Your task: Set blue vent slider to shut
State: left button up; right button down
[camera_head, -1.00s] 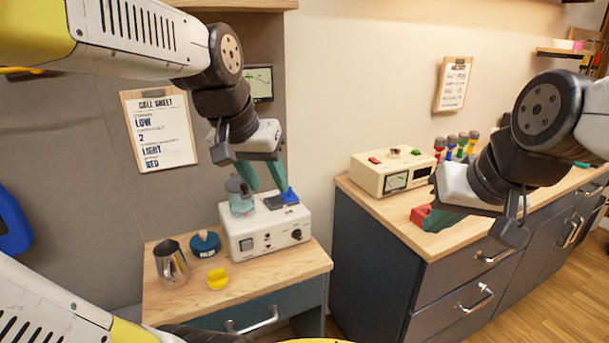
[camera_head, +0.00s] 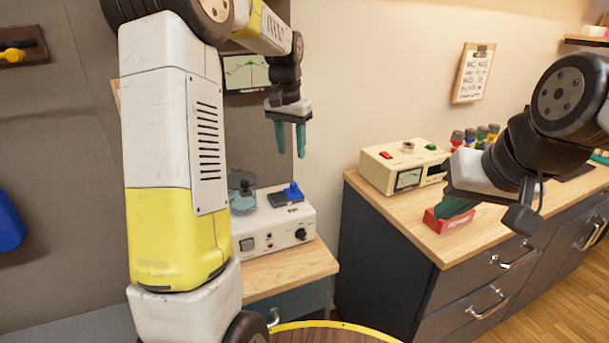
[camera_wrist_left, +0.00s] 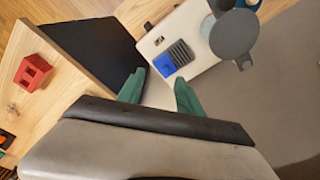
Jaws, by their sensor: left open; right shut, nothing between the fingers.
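The blue vent slider (camera_head: 292,190) sits toward the right end of a dark ribbed vent (camera_head: 280,198) on top of a white box (camera_head: 270,232). In the left wrist view the blue slider (camera_wrist_left: 164,66) is at the vent's end away from the jar, with ribs (camera_wrist_left: 181,52) bare beside it. My left gripper (camera_head: 291,156) is open and empty, pointing down above the box, apart from the slider. Its fingers also show in the left wrist view (camera_wrist_left: 159,78). My right gripper (camera_head: 447,212) is shut and empty beside the red block on the right counter.
A lidded jar (camera_head: 242,190) stands on the box, left of the vent. A cream meter box (camera_head: 405,168) and a red block (camera_head: 449,220) are on the right counter (camera_head: 400,217). My arm link hides the left part of the small wooden counter (camera_head: 290,268).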

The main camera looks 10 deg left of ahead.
pick_arm(q)
jog(key=g, duration=0.1)
send_over(293, 183)
jog(key=shift+m, duration=0.3)
notch_tip(293, 183, down, 6)
jog(key=shift+d+r, duration=0.1)
jog(key=shift+r, duration=0.05)
notch_tip(293, 183, down, 8)
jog(key=shift+r, duration=0.15)
jog(key=shift+c, duration=0.2)
grip_shut()
jog(key=shift+r, duration=0.1)
dwell(0.6)
